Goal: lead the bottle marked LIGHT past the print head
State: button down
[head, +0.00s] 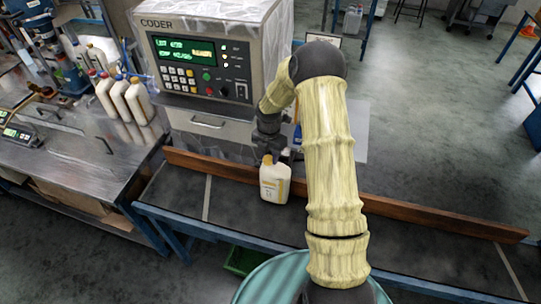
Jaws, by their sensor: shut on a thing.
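A white bottle with a yellowish label (274,184) stands upright on the dark conveyor belt, just in front of the brown wooden rail; its label is too small to read. My gripper (268,155) is above it, shut on the bottle's top, and the fingers are partly hidden. The coder machine (213,52), with a green display and keypad, stands behind the belt. The print head cannot be made out clearly; my arm covers the area to the right of the bottle.
The wooden rail (420,211) runs along the back of the belt (175,198). Several white bottles (137,100) stand on the steel bench at left. The belt left of the bottle is clear.

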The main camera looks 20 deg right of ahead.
jog(key=shift+w+a, duration=0.55)
jog(key=shift+a, duration=0.25)
jog(key=shift+w+a, duration=0.55)
jog(key=shift+a, duration=0.25)
jog(key=shift+w+a+r, duration=0.1)
jog(key=shift+w+a, duration=0.5)
jog(key=shift+a, duration=0.3)
jog(key=shift+w+a, duration=0.6)
jog(key=shift+a, duration=0.3)
jog(key=s+a+r+p, duration=0.3)
jog(key=s+a+r, duration=0.1)
jog(key=s+r, duration=0.2)
jog(key=shift+p, duration=0.35)
jog(key=shift+w+d, duration=0.1)
